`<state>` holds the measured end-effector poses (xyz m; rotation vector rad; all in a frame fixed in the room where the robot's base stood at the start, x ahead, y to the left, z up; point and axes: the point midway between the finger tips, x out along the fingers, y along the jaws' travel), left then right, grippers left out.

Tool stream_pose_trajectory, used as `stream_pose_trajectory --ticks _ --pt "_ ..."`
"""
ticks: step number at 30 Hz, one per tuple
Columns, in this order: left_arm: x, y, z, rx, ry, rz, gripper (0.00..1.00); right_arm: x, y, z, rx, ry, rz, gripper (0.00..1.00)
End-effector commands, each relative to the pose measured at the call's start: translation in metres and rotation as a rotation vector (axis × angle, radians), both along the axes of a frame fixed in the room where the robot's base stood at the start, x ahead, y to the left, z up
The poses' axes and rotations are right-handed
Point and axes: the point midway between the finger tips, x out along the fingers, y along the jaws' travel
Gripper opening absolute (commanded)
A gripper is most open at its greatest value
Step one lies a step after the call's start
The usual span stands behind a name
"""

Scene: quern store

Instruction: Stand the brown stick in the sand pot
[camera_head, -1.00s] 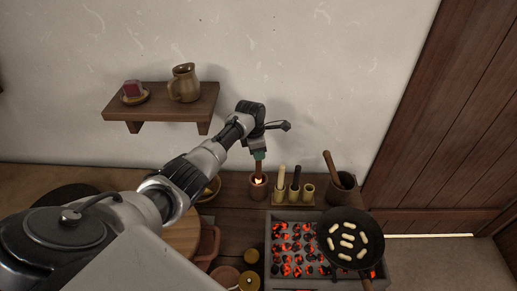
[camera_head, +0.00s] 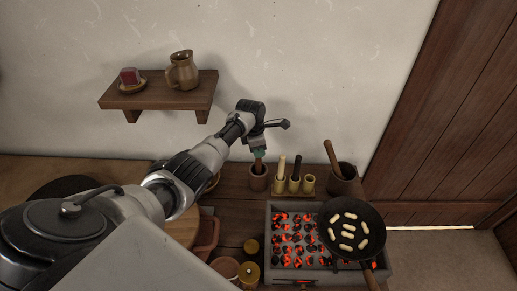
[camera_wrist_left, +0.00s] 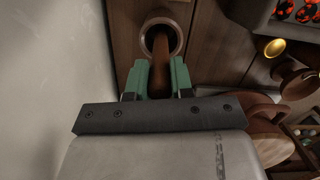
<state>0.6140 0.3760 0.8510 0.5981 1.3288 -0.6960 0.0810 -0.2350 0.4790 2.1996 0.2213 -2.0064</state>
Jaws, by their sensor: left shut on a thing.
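My left gripper (camera_head: 259,153) points down over the brown sand pot (camera_head: 258,184) and is shut on the brown stick (camera_head: 259,167). In the left wrist view the green fingertips (camera_wrist_left: 161,80) stand on either side of the brown stick (camera_wrist_left: 161,62). The stick's far end is inside the round mouth of the sand pot (camera_wrist_left: 180,36). The stick looks about upright. Its lower tip and the sand are hidden. My right gripper is not in view.
Close right of the pot stands a cup rack with a pale stick (camera_head: 281,170), a dark stick (camera_head: 295,169) and an empty cup (camera_head: 308,186). A mortar (camera_head: 342,182) with a pestle, a coal grill (camera_head: 270,232) and a pan (camera_head: 352,207) are further right. A shelf (camera_head: 160,92) hangs above left.

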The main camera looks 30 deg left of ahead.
Motion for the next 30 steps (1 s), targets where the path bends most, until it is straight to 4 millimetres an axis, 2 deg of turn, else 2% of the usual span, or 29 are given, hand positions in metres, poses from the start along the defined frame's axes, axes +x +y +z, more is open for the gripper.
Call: stream_pose_trajectory --ticks 3,4,9,10,20,23,30 --pt "0.0 0.0 0.0 0.0 0.0 0.0 0.0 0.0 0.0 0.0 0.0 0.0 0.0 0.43" --pt "0.0 0.0 0.0 0.0 0.0 0.0 0.24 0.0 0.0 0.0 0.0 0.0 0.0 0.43" --pt "0.0 0.0 0.0 0.0 0.0 0.0 0.5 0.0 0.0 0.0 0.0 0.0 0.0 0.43" --pt "0.0 0.0 0.0 0.0 0.0 0.0 0.52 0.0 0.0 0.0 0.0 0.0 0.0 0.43" --pt "0.0 0.001 0.005 0.001 -0.002 0.0 0.52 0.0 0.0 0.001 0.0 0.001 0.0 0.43" --pt "-0.001 0.002 0.018 0.001 -0.004 -0.001 0.52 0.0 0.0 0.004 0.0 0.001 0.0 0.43" --pt "-0.006 0.008 0.065 0.001 -0.005 -0.001 0.52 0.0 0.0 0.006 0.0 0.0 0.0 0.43"
